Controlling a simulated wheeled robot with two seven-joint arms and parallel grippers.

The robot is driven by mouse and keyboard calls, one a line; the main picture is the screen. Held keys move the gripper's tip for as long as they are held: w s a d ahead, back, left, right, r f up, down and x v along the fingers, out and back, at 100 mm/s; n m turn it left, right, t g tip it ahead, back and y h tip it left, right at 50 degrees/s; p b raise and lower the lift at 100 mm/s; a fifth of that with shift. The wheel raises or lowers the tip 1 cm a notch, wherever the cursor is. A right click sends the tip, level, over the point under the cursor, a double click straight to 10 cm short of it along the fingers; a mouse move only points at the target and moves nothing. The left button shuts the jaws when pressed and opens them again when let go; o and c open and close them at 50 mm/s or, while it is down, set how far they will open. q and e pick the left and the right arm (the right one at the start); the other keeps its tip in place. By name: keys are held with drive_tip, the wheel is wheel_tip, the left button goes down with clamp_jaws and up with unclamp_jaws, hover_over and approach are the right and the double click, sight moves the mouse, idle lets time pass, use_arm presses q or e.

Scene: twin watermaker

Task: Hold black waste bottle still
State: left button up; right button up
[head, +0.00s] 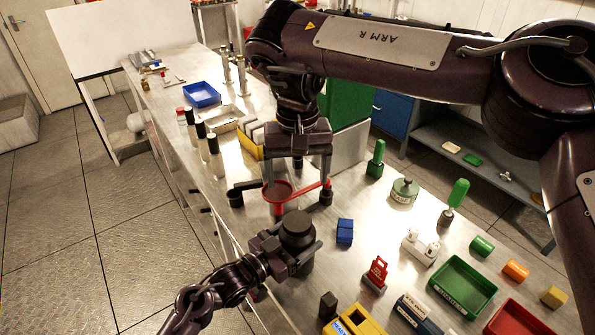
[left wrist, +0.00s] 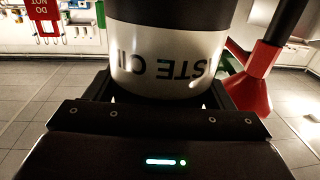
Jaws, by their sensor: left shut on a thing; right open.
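The black waste bottle (head: 297,230), with a dark round cap, stands near the front edge of the bench. My left gripper (head: 290,255) is shut on it from the lower left. In the left wrist view the bottle's white label (left wrist: 165,62), with dark upside-down letters, fills the space between the fingers. My right gripper (head: 296,172) is open, pointing down just behind the bottle in the head view. A red funnel (head: 277,193) is below it, among its fingers; I cannot tell whether they touch. The funnel also shows at the right in the left wrist view (left wrist: 255,80).
A blue block (head: 345,232), a red tag block (head: 376,273) and a white fitting (head: 421,246) lie right of the bottle. A green tray (head: 463,287) is farther right. Dark cylinders (head: 208,145) line the left bench edge. A blue tray (head: 201,95) is at the back.

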use_arm(q)
drive_tip(key=o, duration=1.9)
drive_tip(key=shift+o, duration=0.2)
drive_tip(key=b+v, duration=0.2)
drive_tip(key=v, duration=0.5)
drive_tip(key=shift+s+a, duration=0.25)
drive_tip(key=shift+a, duration=0.05)
